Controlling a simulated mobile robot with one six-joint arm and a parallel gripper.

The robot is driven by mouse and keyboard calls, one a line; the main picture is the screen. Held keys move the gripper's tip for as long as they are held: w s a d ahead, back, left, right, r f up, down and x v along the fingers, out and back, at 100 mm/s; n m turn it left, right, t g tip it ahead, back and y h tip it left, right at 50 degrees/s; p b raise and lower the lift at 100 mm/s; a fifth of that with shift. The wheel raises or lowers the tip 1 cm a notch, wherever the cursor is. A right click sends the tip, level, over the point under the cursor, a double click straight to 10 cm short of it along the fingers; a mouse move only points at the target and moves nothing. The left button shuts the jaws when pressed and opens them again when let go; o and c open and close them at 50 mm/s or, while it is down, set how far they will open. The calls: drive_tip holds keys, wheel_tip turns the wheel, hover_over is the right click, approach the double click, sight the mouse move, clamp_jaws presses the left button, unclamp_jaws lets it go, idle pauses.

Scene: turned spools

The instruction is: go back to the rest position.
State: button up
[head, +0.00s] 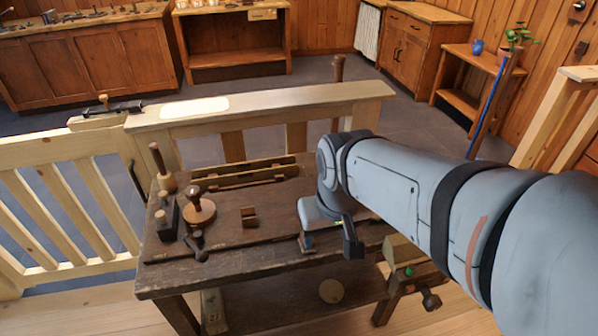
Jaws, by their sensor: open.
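My gripper (330,245) hangs over the front right part of the dark wooden workbench (225,255). Its two dark fingers are spread apart, and I see nothing held between them. My grey arm reaches in from the right edge and hides the right part of the bench. A small brown wooden piece (249,217) stands on the bench to the left of my gripper. A round wooden piece with a dark knob (199,209) is farther left. How high the fingertips are above the bench top is hard to tell.
A long slotted wooden piece (243,173) lies along the bench's back. A mallet-like tool (160,168) and dark tools (196,245) crowd the left end. A pale railing (75,190) stands left, and a vise (412,280) juts out at the front right. Bare bench top lies left of my gripper.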

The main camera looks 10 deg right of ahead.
drive_tip(key=shift+s, duration=0.15)
wheel_tip(320, 180, up, 6)
drive_tip(key=p, duration=0.5)
drive_tip(key=shift+s+f, duration=0.15)
drive_tip(key=shift+f, duration=0.1)
idle(0.5)
